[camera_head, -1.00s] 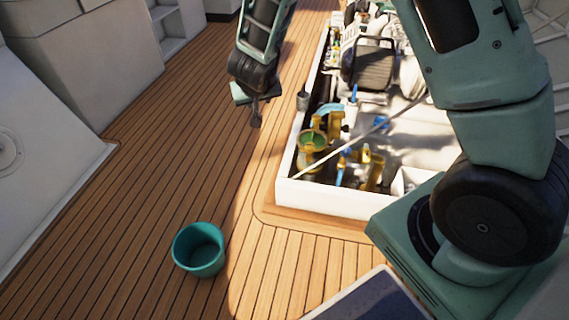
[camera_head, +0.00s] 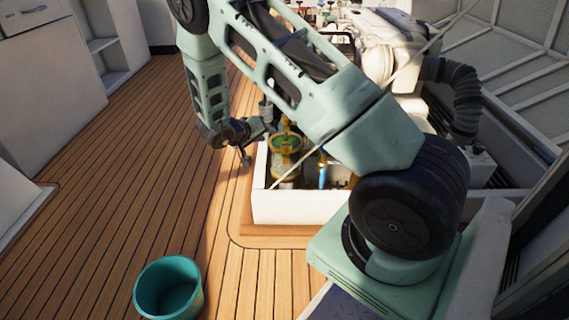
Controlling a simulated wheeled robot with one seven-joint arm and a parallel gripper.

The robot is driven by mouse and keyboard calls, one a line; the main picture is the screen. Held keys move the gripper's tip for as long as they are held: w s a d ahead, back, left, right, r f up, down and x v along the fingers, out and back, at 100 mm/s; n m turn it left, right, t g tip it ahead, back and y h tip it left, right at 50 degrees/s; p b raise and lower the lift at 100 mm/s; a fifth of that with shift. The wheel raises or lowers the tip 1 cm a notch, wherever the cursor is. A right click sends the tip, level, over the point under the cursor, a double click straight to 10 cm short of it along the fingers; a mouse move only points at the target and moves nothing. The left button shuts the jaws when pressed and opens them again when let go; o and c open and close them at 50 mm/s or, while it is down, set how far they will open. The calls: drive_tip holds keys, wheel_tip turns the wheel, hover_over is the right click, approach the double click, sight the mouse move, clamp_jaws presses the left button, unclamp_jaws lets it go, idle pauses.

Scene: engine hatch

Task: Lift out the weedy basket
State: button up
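The basket appears as a green, weedy-looking patch (camera_head: 285,141) inside the round mouth of a brass strainer housing (camera_head: 287,164). The housing stands in the near left corner of the engine hatch, and its top looks open. How deep the basket sits cannot be told. My gripper (camera_head: 245,158) hangs by the hatch's left edge, left of the housing and apart from it. Its fingers are small and dark, and I cannot tell whether they are open. Nothing shows hanging from it. My arm hides much of the hatch.
A white coaming (camera_head: 300,207) rims the hatch. A teal bucket (camera_head: 168,290) stands on the planked deck (camera_head: 120,190) at the lower left and looks empty. A thin pale rod (camera_head: 283,177) slants across the hatch. The deck to the left is clear.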

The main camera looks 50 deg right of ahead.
drive_tip(key=b+x, duration=0.7)
drive_tip(key=x, duration=0.3)
drive_tip(key=shift+d+f, duration=0.2)
drive_tip(key=shift+d, duration=0.05)
drive_tip(key=shift+s, duration=0.1)
clamp_jaws()
